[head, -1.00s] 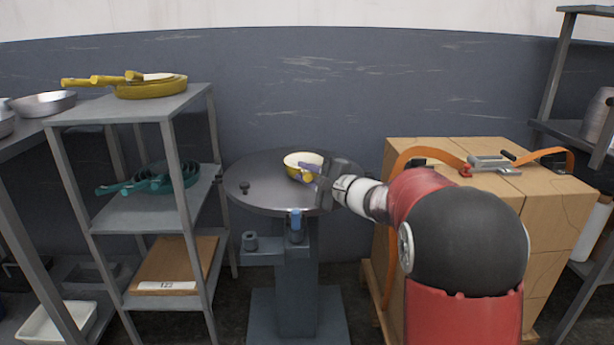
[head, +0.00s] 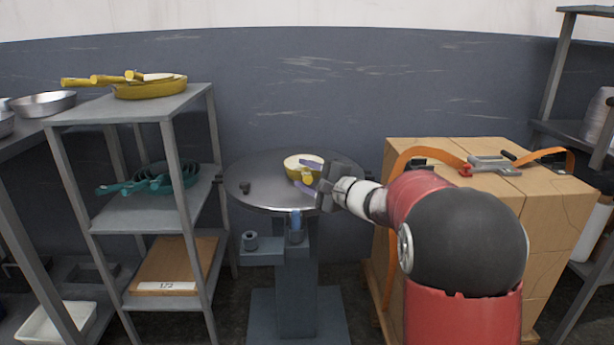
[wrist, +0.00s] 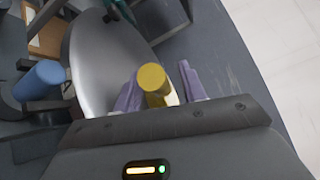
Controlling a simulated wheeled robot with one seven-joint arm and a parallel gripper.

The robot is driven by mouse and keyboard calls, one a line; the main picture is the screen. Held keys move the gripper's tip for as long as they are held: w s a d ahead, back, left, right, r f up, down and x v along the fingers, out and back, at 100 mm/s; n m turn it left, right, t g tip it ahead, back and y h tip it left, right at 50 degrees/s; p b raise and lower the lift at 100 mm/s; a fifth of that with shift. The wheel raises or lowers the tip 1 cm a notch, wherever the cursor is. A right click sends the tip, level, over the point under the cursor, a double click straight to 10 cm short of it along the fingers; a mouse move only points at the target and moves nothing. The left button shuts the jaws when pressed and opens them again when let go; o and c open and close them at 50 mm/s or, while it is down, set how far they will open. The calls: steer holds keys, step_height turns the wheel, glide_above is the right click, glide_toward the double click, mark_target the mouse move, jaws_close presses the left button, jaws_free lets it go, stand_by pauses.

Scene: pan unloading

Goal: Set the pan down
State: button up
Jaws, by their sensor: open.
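A small yellow pan (head: 298,164) with a cream inside sits on the round grey metal table (head: 258,200). Its yellow handle (head: 308,176) points toward my gripper. My gripper (head: 308,175) is open, with its purple fingers apart on either side of the handle. In the wrist view the handle's round end (wrist: 153,79) shows between the two purple fingers (wrist: 157,88), with gaps beside it. Most of the pan is hidden there behind its handle and the gripper.
A shelf rack (head: 150,210) at the left holds yellow pans (head: 150,88) on top and teal pans (head: 160,178) below. Strapped cardboard boxes (head: 480,210) stand at the right. A blue-topped post (head: 295,222) rises at the table's front edge. The table's left part is mostly clear.

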steer(key=b+v, duration=0.2)
steer(key=v, duration=1)
steer(key=s+a+f+n+g+h, duration=0.1)
steer(key=s+a+f+n+g, duration=0.25)
steer(key=s, duration=0.55)
steer(key=s+a+f+n+g+h, duration=0.15)
steer(key=s+a+n+g, duration=0.25)
steer(key=s, duration=0.5)
steer(key=s+d+f+n+h, duration=0.5)
steer(key=s+d+h, duration=0.3)
steer(key=s, duration=0.4)
steer(key=shift+s+f+h, duration=0.35)
steer(key=shift+f+h, duration=0.15)
steer(key=shift+h, duration=0.25)
